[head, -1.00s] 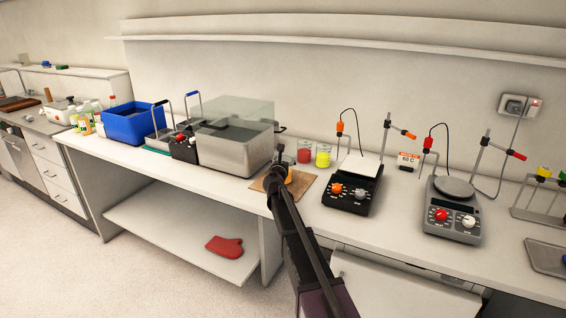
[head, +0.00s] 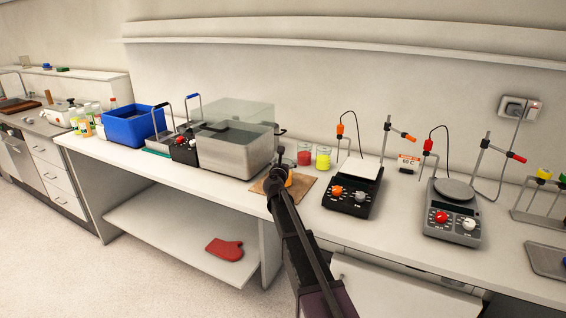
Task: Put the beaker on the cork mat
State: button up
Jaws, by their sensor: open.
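A beaker with orange content (head: 289,179) shows in the head view, partly hidden behind my gripper. It appears to stand upright on the brown cork mat (head: 304,187) at the middle of the bench. My gripper (head: 277,168) is open at the left part of the mat, right by the orange beaker. I cannot tell whether the fingers touch it. A beaker with red content (head: 304,155) and one with yellow content (head: 323,158) stand side by side on the bench behind the mat.
A black hotplate (head: 352,190) stands close right, and a grey stirrer (head: 453,213) farther right. A shelf (head: 345,40) runs along the wall above.

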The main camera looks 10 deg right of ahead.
jog(key=v, duration=1.2)
dwell(0.3)
